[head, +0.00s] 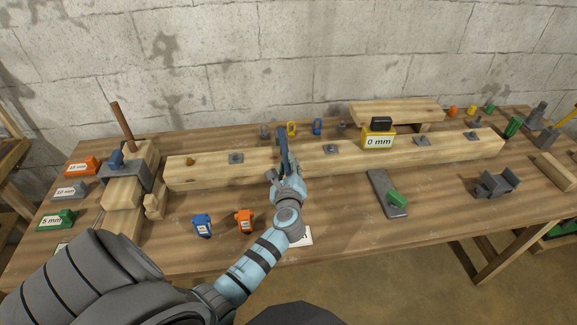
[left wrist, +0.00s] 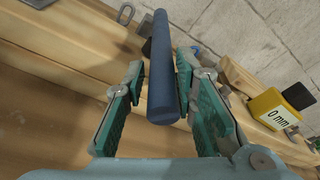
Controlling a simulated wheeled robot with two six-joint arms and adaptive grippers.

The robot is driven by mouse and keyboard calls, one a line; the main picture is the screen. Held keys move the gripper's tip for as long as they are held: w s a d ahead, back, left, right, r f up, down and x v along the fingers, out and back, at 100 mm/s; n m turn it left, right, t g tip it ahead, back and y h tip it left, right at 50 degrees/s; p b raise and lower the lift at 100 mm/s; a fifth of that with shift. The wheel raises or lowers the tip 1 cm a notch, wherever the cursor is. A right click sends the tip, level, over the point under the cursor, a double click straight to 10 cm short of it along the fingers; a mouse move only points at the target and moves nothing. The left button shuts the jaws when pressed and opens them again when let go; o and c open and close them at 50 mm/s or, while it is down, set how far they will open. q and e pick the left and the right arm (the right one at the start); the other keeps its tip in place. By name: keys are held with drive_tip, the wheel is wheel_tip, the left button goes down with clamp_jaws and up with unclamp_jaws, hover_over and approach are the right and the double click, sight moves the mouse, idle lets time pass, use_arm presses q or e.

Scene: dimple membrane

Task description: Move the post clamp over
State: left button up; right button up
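A dark blue upright post (head: 283,143) stands at the long wooden beam (head: 222,166), near the middle of the table. In the left wrist view the blue post (left wrist: 163,75) is a smooth round bar between the two teal finger pads. My left gripper (left wrist: 160,85) is open around it, with a gap on each side. In the head view my left gripper (head: 285,172) covers the post's lower part, so its base is hidden. Which part is the clamp cannot be told. My right gripper is not in view.
A yellow block marked 0 mm (head: 379,137) sits on the beam to the right; it also shows in the left wrist view (left wrist: 273,109). Blue (head: 202,225) and orange (head: 244,221) pieces lie in front.

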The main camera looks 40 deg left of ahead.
use_arm(q)
drive_tip(key=shift+o, duration=0.7)
drive_tip(key=shift+w, duration=0.1)
drive_tip(key=v, duration=1.2)
drive_tip(key=shift+f, duration=0.2)
